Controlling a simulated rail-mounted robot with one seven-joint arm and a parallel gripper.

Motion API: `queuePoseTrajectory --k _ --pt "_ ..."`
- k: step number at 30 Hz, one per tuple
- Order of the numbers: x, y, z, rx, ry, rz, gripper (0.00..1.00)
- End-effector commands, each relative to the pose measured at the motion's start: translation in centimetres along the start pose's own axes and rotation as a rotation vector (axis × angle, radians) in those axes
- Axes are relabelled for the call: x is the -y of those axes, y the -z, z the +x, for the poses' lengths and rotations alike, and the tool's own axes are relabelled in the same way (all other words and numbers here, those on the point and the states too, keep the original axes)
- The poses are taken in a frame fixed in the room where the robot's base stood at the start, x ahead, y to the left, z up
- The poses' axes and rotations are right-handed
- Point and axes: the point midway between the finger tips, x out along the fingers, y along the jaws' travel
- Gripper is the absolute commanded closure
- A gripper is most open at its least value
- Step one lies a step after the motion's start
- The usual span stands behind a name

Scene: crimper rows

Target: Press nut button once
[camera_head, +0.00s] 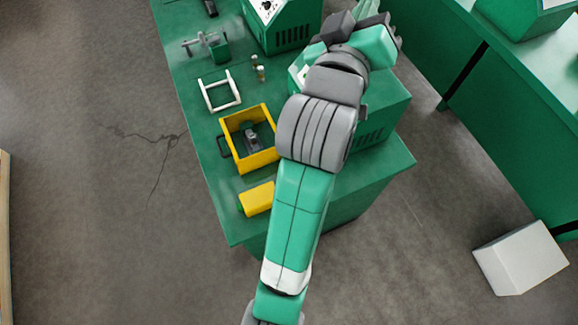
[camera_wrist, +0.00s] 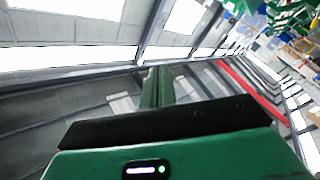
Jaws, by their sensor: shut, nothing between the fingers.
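My gripper (camera_wrist: 156,72) shows in the wrist view with its green fingers together and nothing between them. It points towards windows and roof beams, with no button in front of it. In the head view my arm reaches up over a green machine (camera_head: 385,115) on the bench, and the fingertips cannot be made out. That machine's top is mostly hidden by my arm; only a small pale patch shows at its left. A second green machine (camera_head: 290,35) at the back has a white panel with dark marks. I cannot tell which control is the nut button.
The green bench (camera_head: 215,195) holds a yellow bin (camera_head: 228,125) with a grey part inside, a yellow block (camera_head: 257,198), a white frame (camera_head: 207,98), small cylinders and a grey clamp-like tool (camera_head: 215,47). A white box (camera_head: 520,258) is on the floor at right. Another green bench (camera_head: 510,110) stands right.

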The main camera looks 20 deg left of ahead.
Motion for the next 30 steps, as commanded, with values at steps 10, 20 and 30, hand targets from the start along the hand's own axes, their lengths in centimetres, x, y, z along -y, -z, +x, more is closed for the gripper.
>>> queuePoseTrajectory --k 10,20,30 --pt "14.1 -10.4 4.0 0.18 0.22 -0.431 1.0" --pt "27.2 -20.4 4.1 0.265 0.484 -0.869 1.0" --pt "39.5 -30.3 0.6 0.254 0.795 -1.319 1.0"
